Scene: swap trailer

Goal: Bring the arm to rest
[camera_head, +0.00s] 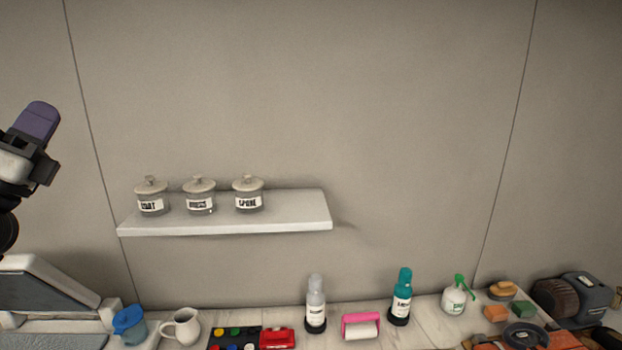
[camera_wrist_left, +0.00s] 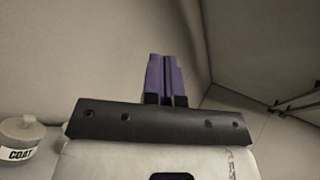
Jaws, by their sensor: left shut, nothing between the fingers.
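My left gripper (camera_head: 41,119) is raised at the far left of the head view, beside the wall and left of the shelf. Its purple fingers are together with nothing between them. The same purple fingers (camera_wrist_left: 166,76) show in the left wrist view against bare wall. My right gripper is in neither view.
A wall shelf (camera_head: 290,212) holds three lidded jars; the leftmost jar (camera_head: 152,196) is nearest my left gripper. The wall above is clear.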

